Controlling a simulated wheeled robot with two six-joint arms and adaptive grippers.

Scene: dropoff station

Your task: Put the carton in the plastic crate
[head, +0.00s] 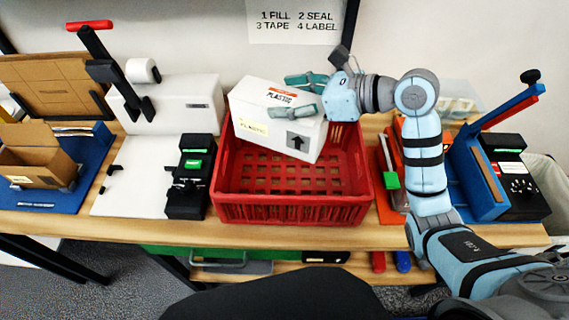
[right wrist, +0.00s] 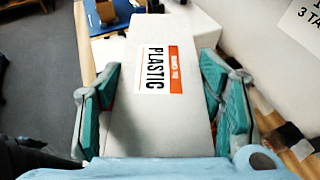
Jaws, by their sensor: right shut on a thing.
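A white carton (head: 270,117) with a "PLASTIC" label is held tilted over the back left part of the red plastic crate (head: 292,212). My right gripper (head: 303,95) is shut on the carton from its right side. In the right wrist view the carton (right wrist: 150,110) sits between the two green finger pads (right wrist: 163,100). The carton's lower edge is at or below the height of the crate's back rim; I cannot tell whether it touches the crate. The visible crate floor is empty. My left gripper is not in view.
A white sealing machine with a black control box (head: 188,190) stands close left of the crate. Red and green tools (head: 389,180) and a blue device (head: 478,175) stand to the right. An open brown box (head: 38,158) is far left.

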